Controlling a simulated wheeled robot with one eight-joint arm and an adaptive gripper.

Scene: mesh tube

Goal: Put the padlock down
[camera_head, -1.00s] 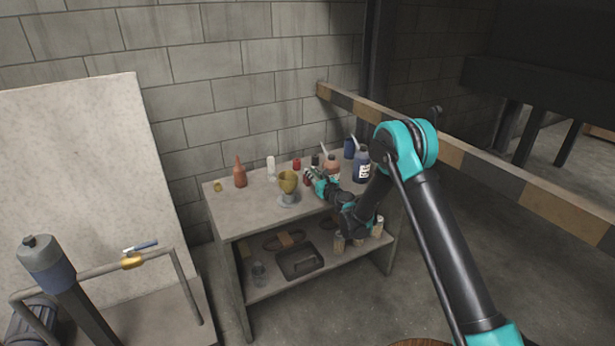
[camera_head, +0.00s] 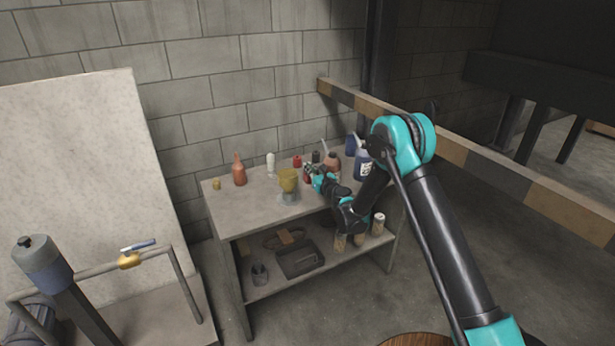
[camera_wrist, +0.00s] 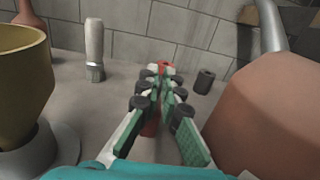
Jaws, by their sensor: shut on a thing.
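My gripper (camera_head: 314,178) is over the right part of the workbench top (camera_head: 240,200). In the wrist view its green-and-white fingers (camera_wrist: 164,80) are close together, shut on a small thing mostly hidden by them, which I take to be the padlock. Some red shows between the fingers (camera_wrist: 151,125), but its shape is not clear. In the head view a small dark red patch (camera_head: 307,174) shows at the fingertips. I cannot tell whether it touches the bench top.
A yellow cup-like vessel (camera_head: 288,180) on a grey base stands left of my gripper. Behind are a brush (camera_wrist: 95,48), a red item (camera_head: 297,161) and a black cylinder (camera_wrist: 204,80). The front left top is clear.

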